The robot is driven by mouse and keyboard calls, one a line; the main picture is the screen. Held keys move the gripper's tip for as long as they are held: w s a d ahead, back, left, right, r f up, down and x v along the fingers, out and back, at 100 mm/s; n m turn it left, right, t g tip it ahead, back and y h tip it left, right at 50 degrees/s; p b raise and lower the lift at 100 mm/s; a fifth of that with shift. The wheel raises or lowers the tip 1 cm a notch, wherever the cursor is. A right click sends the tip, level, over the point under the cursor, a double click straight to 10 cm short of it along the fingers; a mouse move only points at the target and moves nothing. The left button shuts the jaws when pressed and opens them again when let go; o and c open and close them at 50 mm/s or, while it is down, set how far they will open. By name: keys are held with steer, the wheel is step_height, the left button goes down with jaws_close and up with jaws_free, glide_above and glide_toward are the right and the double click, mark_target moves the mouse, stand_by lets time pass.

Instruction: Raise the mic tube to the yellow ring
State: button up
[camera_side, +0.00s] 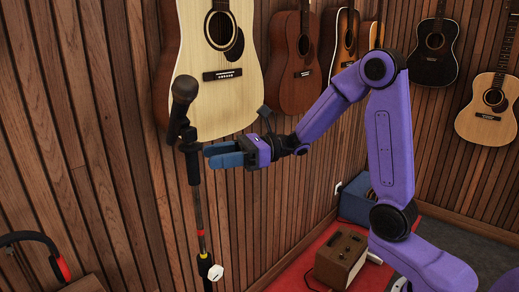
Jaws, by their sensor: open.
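The mic stand's tube (197,205) stands upright at left of centre, with a black microphone (184,91) on top and a black sleeve (193,165) below the mic clip. A reddish band and a small yellow ring (201,233) show low on the tube. Below them is a black clutch (205,265) with a white knob (216,272). My gripper (207,155) has blue fingers pointing left, level with the sleeve. It is open and looks empty; its tips are just right of the sleeve. I cannot tell whether they touch it.
A pale guitar (225,100) hangs on the slatted wall close behind my gripper. More guitars hang to the right. A brown amplifier box (341,258) sits on the red floor mat (285,280).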

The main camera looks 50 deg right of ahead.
steer(key=v, duration=1.1)
steer(key=shift+d, duration=0.25)
steer(key=shift+s, duration=0.1)
steer(key=s+a+f+n+g+h, duration=0.2)
steer(key=s+a+f+n+g, duration=0.15)
steer(key=s+n+g, duration=0.3)
steer(key=s+a+f+n+g+h, duration=0.1)
steer(key=s+a+f+n+g, duration=0.2)
steer(key=s+a+n+g, duration=0.3)
steer(key=s+d+f+n+t+h, duration=0.2)
steer(key=s+n+h, duration=0.4)
steer(key=n, duration=0.5)
steer(key=s+d+f+n+t+h, duration=0.2)
steer(key=s+n+h, duration=0.4)
steer(key=n, duration=0.6)
step_height(320, 180, down, 3)
steer(key=shift+s+d+r+h, duration=0.3)
steer(key=shift+s+d, duration=0.3)
steer(key=shift+d, duration=0.2)
steer(key=shift+n+t, duration=0.25)
